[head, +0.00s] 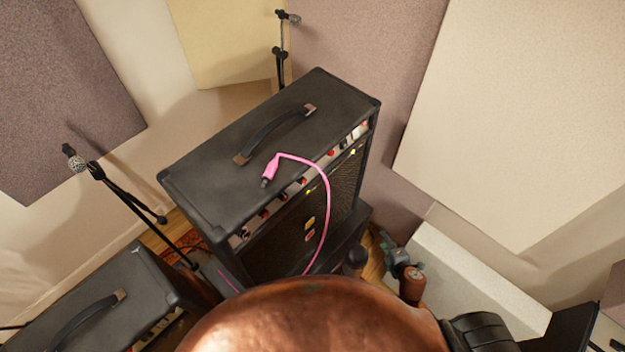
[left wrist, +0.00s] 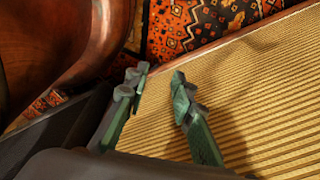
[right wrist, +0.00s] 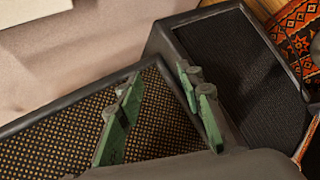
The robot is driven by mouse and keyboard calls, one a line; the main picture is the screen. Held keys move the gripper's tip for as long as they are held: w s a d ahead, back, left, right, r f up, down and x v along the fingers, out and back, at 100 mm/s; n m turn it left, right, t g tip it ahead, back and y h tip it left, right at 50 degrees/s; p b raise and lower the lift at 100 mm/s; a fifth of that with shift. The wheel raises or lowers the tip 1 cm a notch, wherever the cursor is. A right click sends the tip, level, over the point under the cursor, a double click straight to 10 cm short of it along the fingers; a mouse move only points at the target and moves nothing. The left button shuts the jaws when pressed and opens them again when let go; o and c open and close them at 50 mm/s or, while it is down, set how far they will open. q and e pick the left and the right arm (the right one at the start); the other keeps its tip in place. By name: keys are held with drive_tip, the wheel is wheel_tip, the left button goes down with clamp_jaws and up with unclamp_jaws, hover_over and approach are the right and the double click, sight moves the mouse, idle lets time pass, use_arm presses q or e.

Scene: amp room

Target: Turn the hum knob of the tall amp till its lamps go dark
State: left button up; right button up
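The tall amp (head: 265,140) stands in the middle of the head view, with a black top and a carry handle (head: 275,133). Its knob panel (head: 318,165) runs along the top front edge. Small red and yellow lit spots show on or near this panel. Which knob is the hum knob cannot be read. My right gripper (head: 388,242) is low, right of the amp and apart from the panel. In the right wrist view it is open and empty (right wrist: 160,85), before a dotted grille. My left gripper (left wrist: 155,88) is open and empty, beside a striped tan grille.
A pink cable (head: 326,205) lies over the tall amp's top and hangs down its front. A smaller amp (head: 95,300) stands at lower left. Microphone stands (head: 130,205) rise left and behind (head: 281,55). A patterned rug (left wrist: 200,25) covers some floor. A dark-grilled cabinet (right wrist: 240,75) stands nearby.

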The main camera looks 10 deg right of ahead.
drive_tip(key=w+a+r+n+t+y+p, duration=0.1)
drive_tip(key=w+a+r+n, duration=0.25)
drive_tip(key=r, duration=0.55)
drive_tip(key=w+a+r+n+t+y+p, duration=0.15)
drive_tip(key=a+r+n, duration=0.25)
drive_tip(key=r, duration=0.5)
drive_tip(key=n+t+y+p, duration=0.25)
drive_tip(key=n+y, duration=0.55)
drive_tip(key=n, duration=0.9)
approach(304, 181)
drive_tip(key=r+g, duration=0.1)
drive_tip(key=p+x, duration=0.2)
drive_tip(key=x, duration=0.5)
drive_tip(key=shift+w+p, duration=0.3)
drive_tip(key=shift+p, duration=0.1)
drive_tip(key=shift+w+a+f, duration=0.1)
drive_tip(key=shift+w+a, duration=0.15)
drive_tip(key=shift+c, duration=0.3)
clamp_jaws()
